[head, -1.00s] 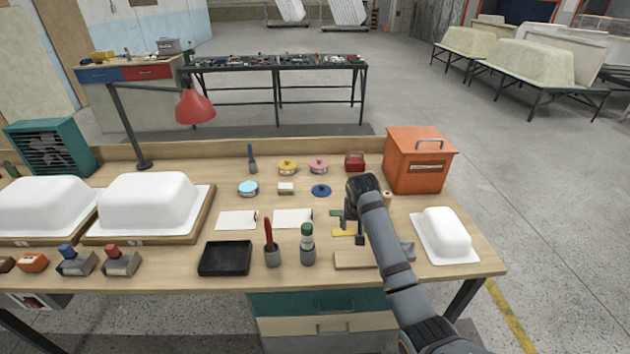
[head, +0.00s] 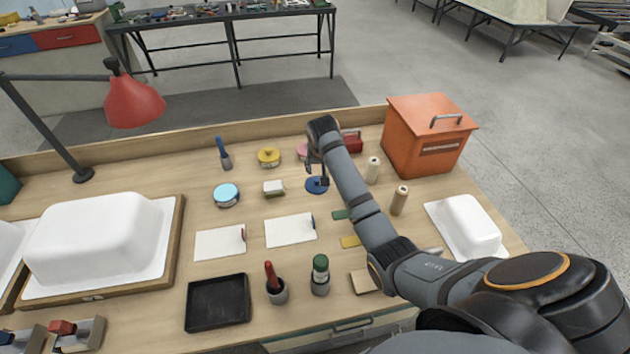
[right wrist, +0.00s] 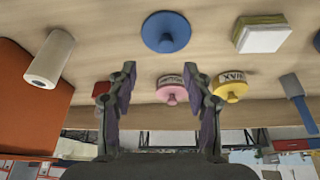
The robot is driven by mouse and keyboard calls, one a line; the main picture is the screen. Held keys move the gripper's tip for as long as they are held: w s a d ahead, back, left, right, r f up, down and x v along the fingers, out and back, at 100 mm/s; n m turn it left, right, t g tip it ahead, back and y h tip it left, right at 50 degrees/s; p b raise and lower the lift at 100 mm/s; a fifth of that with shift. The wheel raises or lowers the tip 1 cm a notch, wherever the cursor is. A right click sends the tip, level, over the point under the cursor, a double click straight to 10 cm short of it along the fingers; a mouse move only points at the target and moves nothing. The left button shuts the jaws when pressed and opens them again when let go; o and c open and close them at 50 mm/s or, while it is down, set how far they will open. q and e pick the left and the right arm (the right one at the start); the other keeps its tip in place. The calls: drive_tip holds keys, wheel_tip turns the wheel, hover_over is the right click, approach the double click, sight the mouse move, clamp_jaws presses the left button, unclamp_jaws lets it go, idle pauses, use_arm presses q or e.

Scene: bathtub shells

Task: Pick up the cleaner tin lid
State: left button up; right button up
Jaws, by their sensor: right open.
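A blue round lid with a knob (head: 317,186) lies flat on the bench, apparently the cleaner tin lid. It also shows in the right wrist view (right wrist: 166,32), beyond the fingertips. A light-blue round tin (head: 226,194) stands to its left and seems to have no lid on. My right gripper (head: 316,175) is above the bench at the lid's far side, partly covering it in the head view. In the right wrist view its two fingers (right wrist: 159,75) are spread, with nothing between them. My left gripper is out of view.
A pink tin (right wrist: 172,90) and a yellow wax tin (right wrist: 230,87) stand close behind the lid. A white block (head: 274,188) is left of it, pale spools (head: 373,170) right. An orange box (head: 430,135) stands at the back right. White cards (head: 290,230) lie nearer.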

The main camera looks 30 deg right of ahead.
sight(317, 180)
drive_tip(key=x, duration=0.3)
drive_tip(key=shift+w, duration=0.15)
drive_tip(key=shift+w+f, duration=0.25)
drive_tip(key=shift+f, duration=0.4)
drive_tip(key=x, duration=0.4)
drive_tip(key=shift+a+p, duration=0.3)
drive_tip(key=shift+a, duration=0.05)
drive_tip(key=shift+w+f, duration=0.1)
drive_tip(key=shift+f, duration=0.25)
drive_tip(key=shift+r, duration=0.1)
drive_tip(key=c, duration=0.4)
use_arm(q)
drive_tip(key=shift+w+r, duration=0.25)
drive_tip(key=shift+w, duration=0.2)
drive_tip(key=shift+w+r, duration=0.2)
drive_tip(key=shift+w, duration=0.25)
use_arm(e)
clamp_jaws()
